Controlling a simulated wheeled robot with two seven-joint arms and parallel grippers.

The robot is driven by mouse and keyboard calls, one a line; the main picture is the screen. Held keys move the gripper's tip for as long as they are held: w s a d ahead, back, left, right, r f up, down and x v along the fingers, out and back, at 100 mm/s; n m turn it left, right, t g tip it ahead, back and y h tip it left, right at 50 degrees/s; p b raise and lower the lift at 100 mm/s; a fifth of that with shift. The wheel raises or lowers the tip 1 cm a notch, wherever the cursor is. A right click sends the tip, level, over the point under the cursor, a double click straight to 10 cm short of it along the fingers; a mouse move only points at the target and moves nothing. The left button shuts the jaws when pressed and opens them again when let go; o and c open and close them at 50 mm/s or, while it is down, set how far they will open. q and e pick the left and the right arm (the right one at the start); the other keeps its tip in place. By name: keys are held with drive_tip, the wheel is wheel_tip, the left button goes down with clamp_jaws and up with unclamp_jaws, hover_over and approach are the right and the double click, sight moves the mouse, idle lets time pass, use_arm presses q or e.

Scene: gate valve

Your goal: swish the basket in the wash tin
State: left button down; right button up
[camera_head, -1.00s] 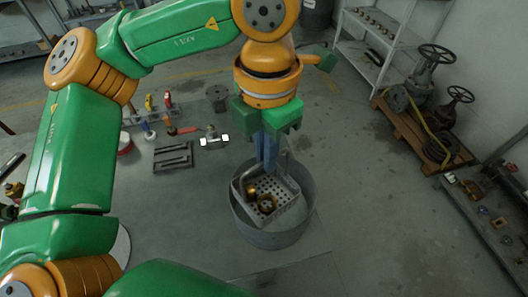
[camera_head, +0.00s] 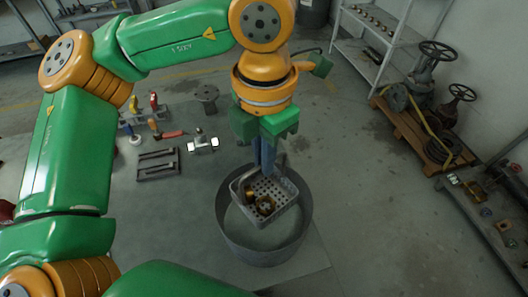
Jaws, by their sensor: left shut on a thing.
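The wash tin (camera_head: 247,247) is a round grey tub on the grey table, below the middle of the head view. The basket (camera_head: 283,208) is a light grey perforated tray with an upright handle and brass parts (camera_head: 265,205) in it. It is tilted and sits within the tin's outline, towards its far side; I cannot tell how deep it is. My left gripper (camera_head: 265,160) points down from above and is shut on the basket's handle, whose top is partly hidden by the fingers. My right gripper is not in view.
A dark slotted block (camera_head: 158,164), a small valve body (camera_head: 203,143) and a red-handled tool (camera_head: 170,134) lie left of the tin. A round flanged part (camera_head: 207,97) stands behind. A pallet with valves (camera_head: 425,125) is at the right. The table right of the tin is narrow.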

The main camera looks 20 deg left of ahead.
sight(264, 199)
use_arm(q)
wheel_tip(264, 199, down, 2)
drive_tip(key=shift+s+b, duration=0.15)
drive_tip(key=shift+b, duration=0.55)
wheel_tip(264, 199, down, 3)
drive_tip(key=b, duration=0.2)
drive_tip(key=shift+b, duration=0.4)
wheel_tip(264, 199, down, 8)
drive_tip(key=b, duration=0.7)
drive_tip(key=shift+r, duration=0.25)
drive_tip(key=shift+f, duration=0.1)
